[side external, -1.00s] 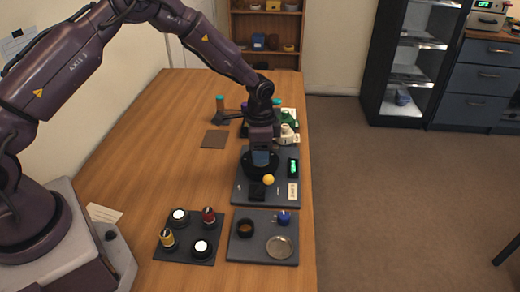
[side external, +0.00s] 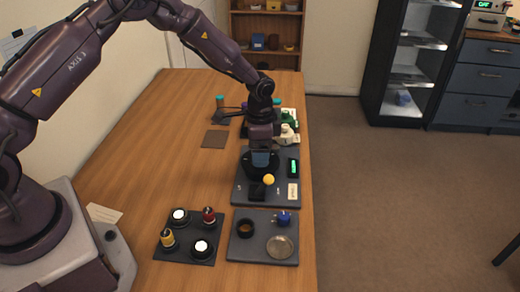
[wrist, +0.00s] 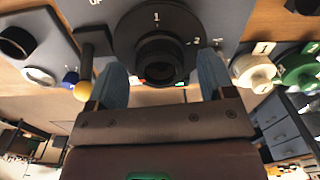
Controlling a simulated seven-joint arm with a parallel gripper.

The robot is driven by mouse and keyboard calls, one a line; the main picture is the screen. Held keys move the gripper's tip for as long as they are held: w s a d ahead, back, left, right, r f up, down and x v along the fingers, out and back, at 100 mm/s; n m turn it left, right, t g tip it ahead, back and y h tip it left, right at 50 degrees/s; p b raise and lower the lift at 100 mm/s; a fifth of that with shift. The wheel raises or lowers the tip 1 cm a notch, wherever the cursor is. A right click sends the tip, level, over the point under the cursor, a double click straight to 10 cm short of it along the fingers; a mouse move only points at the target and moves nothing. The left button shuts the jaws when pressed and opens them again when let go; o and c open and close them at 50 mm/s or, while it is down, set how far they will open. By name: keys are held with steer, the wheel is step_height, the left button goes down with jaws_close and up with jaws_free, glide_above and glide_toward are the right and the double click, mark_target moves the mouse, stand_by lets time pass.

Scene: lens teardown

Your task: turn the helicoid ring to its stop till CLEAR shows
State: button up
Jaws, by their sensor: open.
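The black helicoid ring (wrist: 155,20) sits on a dark grey board, with white marks such as 1 and 2 on its face. My gripper (wrist: 161,54) is open, its two blue-grey fingers apart on either side of the ring's near part. Whether they touch it I cannot tell. In the side view my gripper (side external: 262,160) points down over the ring (side external: 257,173) and hides part of it. A green-lit display (side external: 293,167) is on the board to the right; its text is too small to read.
A yellow ball knob (wrist: 83,91) on a black lever stands beside the ring. White (side external: 287,137) and green (side external: 288,117) parts stand behind the board. Two trays (side external: 190,253) (side external: 240,258) with small parts lie in front. The table's left middle is clear.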

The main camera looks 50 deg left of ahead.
mark_target(250, 166)
step_height(250, 166, up, 12)
steer(key=shift+r, duration=0.25)
stand_by(0.4)
steer(key=s+r+n+t, duration=0.2)
steer(key=s+r, duration=0.6)
steer(key=s, duration=0.6)
steer(key=s+r+n+t, duration=0.3)
steer(key=s+r+n, duration=0.2)
steer(key=s, duration=0.9)
step_height(250, 166, up, 3)
steer(key=shift+d+r+n+t, duration=0.1)
steer(key=shift+d+n+t, duration=0.1)
steer(key=shift+n+t, duration=0.1)
stand_by(0.7)
